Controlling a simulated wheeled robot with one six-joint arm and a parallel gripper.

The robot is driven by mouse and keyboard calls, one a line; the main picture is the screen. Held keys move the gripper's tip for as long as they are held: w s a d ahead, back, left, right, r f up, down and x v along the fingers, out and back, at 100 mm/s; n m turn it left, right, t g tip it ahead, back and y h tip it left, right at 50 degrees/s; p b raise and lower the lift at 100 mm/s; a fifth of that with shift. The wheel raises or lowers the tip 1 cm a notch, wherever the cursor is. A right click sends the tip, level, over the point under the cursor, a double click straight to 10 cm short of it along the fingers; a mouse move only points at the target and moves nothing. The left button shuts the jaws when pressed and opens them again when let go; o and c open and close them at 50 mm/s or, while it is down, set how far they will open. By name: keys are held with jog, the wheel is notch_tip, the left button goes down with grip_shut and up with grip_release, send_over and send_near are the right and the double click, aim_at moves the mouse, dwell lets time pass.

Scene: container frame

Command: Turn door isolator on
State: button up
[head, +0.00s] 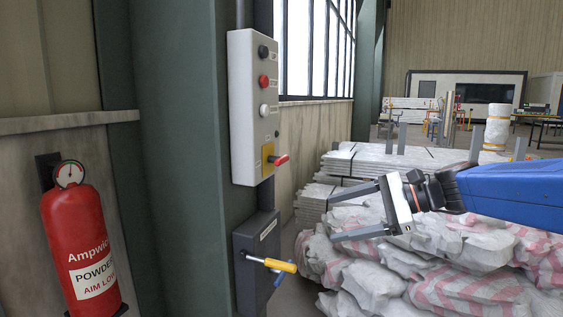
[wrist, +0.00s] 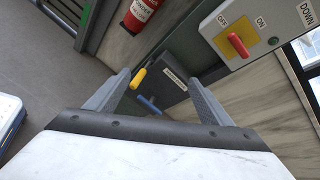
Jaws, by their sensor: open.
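A white control box (head: 242,130) on the green column carries a red-handled switch (head: 278,161) on a yellow plate. The wrist view shows this red handle (wrist: 238,45) with OFF and ON labels beside it. Below it, a dark grey box (head: 247,285) has a yellow handle (head: 280,265) and a blue lever (head: 279,279). Both levers show between my fingers in the wrist view, yellow (wrist: 138,78) and blue (wrist: 149,104). The grey box's label is too small to read. My gripper (head: 334,217) is open and empty, right of both boxes and touching neither.
Black, red and white buttons sit above the red switch. A red fire extinguisher (head: 82,240) hangs on the wall at left. Piled sacks (head: 400,275) and stacked sheets (head: 390,160) lie behind my gripper at right. The air between gripper and boxes looks clear.

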aim_at(285, 160)
jog(key=w+d+r+m+t+y, duration=0.15)
jog(key=w+r+m+y, duration=0.3)
jog(key=w+r, duration=0.55)
jog(key=shift+t, duration=0.25)
jog(key=x, duration=0.5)
jog(key=f+x, duration=0.1)
jog(key=x, duration=1.1)
jog(key=shift+w+a+f, duration=0.15)
jog(key=shift+w+f, duration=0.15)
jog(key=shift+w, duration=0.1)
jog(key=shift+c, duration=0.5)
jog(key=c, duration=0.9)
